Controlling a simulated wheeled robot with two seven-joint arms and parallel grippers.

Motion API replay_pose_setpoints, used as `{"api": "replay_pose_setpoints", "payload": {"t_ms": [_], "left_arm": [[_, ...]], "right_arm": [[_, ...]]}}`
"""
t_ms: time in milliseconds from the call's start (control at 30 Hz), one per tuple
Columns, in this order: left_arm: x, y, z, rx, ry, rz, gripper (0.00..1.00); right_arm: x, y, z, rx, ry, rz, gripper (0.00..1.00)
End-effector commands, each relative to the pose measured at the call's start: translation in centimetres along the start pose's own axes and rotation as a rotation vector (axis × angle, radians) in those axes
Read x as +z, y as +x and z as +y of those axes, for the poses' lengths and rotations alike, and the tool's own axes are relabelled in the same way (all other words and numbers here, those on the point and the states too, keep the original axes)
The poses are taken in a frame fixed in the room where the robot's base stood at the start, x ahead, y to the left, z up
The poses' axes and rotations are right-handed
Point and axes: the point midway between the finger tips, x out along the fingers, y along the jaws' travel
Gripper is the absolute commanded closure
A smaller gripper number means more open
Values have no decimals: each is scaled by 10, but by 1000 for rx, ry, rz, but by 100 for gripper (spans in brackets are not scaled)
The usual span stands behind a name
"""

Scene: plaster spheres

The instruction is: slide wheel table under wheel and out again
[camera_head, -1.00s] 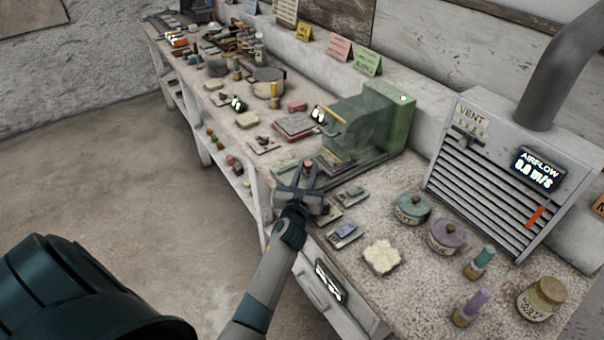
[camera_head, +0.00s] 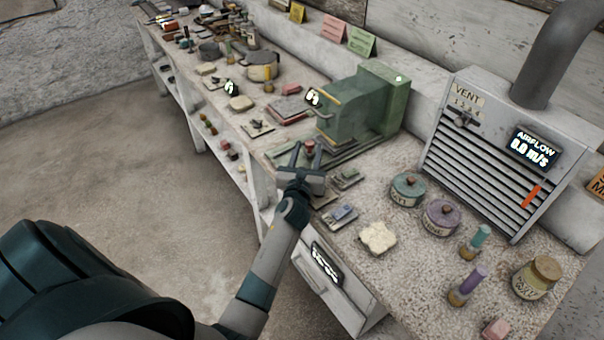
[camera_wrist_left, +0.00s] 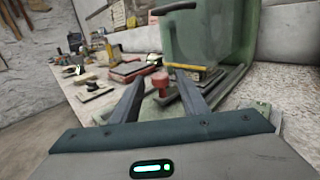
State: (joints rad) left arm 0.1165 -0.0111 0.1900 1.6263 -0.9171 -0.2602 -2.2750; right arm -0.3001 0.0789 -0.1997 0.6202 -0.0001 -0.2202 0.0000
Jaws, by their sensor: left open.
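The green wheel machine (camera_head: 365,105) stands on the bench with a yellow strip on its front; it also shows in the left wrist view (camera_wrist_left: 210,40). The wheel itself I cannot make out. A flat dark table with rails (camera_head: 345,150) lies low at its front. A red knob (camera_head: 309,146) stands at the table's near end. My left gripper (camera_head: 306,153) is open at the knob. In the left wrist view the knob (camera_wrist_left: 157,82) shows between the two open fingers (camera_wrist_left: 160,84); whether they touch it I cannot tell. My right gripper is out of view.
Lidded pots (camera_head: 408,190) and the vent box (camera_head: 490,150) stand further right. Red slabs (camera_head: 288,108) and other bench items lie left of the machine.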

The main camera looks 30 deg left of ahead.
Motion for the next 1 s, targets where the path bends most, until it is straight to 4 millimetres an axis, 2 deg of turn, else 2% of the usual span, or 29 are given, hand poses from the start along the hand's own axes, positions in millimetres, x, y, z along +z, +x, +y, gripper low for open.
{"api": "replay_pose_setpoints", "payload": {"t_ms": [267,700,867,1000], "left_arm": [[-2,-33,0,-1,1,1,60],[-3,-121,0,-1,1,2,60],[-2,-148,-1,-1,0,2,60],[-2,-162,0,-1,0,1,60]], "right_arm": [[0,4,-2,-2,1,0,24],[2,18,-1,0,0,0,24],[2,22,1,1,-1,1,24],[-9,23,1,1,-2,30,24]]}}
